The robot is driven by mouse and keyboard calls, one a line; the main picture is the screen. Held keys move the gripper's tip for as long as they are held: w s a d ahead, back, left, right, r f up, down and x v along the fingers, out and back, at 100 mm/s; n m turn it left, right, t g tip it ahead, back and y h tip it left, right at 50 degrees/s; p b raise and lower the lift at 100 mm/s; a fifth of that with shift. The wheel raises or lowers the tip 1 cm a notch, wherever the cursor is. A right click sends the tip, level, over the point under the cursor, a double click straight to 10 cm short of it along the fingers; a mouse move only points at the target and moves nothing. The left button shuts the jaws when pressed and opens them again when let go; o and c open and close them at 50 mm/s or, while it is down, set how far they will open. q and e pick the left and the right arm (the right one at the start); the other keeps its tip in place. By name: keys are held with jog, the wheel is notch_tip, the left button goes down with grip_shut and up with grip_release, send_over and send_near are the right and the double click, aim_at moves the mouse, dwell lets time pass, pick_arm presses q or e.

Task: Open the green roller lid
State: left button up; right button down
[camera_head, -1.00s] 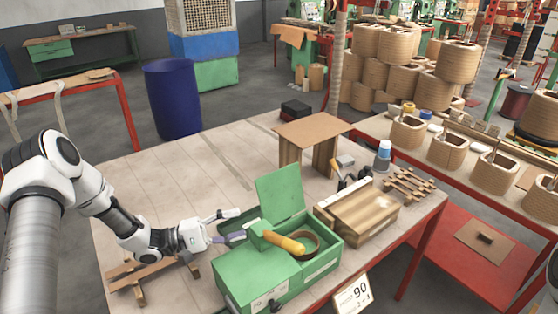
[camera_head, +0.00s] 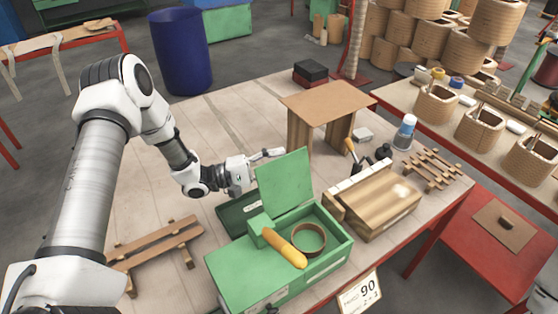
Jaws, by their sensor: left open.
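The green box (camera_head: 228,278) stands near the front of the table. Its green lid panel (camera_head: 285,183) stands upright at the back. A yellow-orange roller (camera_head: 284,246) lies slanted across the top, beside a brown ring (camera_head: 309,240) in an open compartment. A darker green open section (camera_head: 238,214) shows behind the box at the left. My left gripper (camera_head: 264,170) is open just behind and left of the upright panel. One finger shows above and the other is partly hidden, so contact with the panel cannot be told. My right gripper is out of view.
A wooden block (camera_head: 375,211) sits right of the box. A brown stand (camera_head: 326,102) is behind it. Wooden slats (camera_head: 157,243) lie at the left. The back left tabletop is clear.

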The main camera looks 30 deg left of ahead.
aim_at(278, 168)
pick_arm(q)
jog(key=shift+w+d, duration=0.15)
jog(key=shift+s+r, duration=0.15)
jog(key=shift+s, duration=0.15)
grip_shut()
jog(key=shift+s+d+r+p, duration=0.1)
jog(key=shift+d+r+p, duration=0.05)
jog(key=shift+r+p, duration=0.2)
jog(key=shift+s+d+r+m+p, duration=0.2)
jog(key=shift+s+d+m+p, duration=0.25)
jog(key=shift+d+m, duration=0.35)
jog(key=shift+c, duration=1.1)
grip_release()
jog(key=shift+d+g, duration=0.1)
jog(key=shift+g, duration=0.2)
jog(key=shift+o, duration=1.1)
jog(key=shift+d, duration=0.15)
